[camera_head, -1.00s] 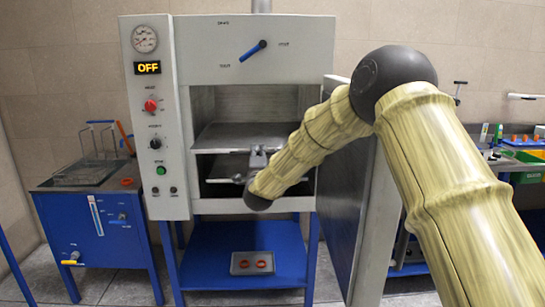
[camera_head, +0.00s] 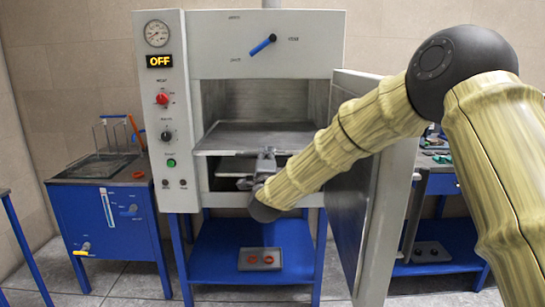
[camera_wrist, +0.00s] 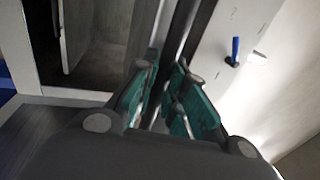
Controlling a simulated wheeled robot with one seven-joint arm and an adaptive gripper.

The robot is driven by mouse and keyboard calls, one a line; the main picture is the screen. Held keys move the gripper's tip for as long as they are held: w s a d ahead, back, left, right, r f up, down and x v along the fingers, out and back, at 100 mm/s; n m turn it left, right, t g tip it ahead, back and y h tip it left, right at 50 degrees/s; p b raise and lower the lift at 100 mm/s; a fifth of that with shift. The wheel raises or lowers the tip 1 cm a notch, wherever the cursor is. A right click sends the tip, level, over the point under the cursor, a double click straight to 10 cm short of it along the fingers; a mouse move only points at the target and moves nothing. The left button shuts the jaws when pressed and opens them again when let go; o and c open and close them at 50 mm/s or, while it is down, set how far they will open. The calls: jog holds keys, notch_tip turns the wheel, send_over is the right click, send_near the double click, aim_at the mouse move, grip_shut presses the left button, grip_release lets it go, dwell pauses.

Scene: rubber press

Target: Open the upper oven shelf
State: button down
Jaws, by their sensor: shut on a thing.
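The oven (camera_head: 268,60) stands with its door open. Its upper shelf (camera_head: 250,137) is a flat grey metal plate whose front edge reaches slightly past the left side of the opening. My gripper (camera_head: 266,160) is at the front edge of this shelf, right of its middle, shut on it. In the wrist view the teal-padded fingers of my gripper (camera_wrist: 168,88) close around a dark strip, which looks like the shelf edge. The fingertip contact is partly hidden and blurred. The lower shelf (camera_head: 232,168) is below, partly hidden by my gripper and arm.
The open oven door (camera_head: 385,220) stands on the right, close to my forearm. A blue cabinet (camera_head: 105,215) with baskets is on the left. A blue workbench (camera_head: 440,215) is behind the door.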

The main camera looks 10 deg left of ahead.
jog(key=c, duration=1.5)
grip_release()
jog(key=shift+o, duration=0.2)
jog(key=shift+s+d, duration=0.1)
jog(key=v, duration=1.1)
jog(key=shift+s, duration=0.4)
jog(key=shift+f, duration=0.15)
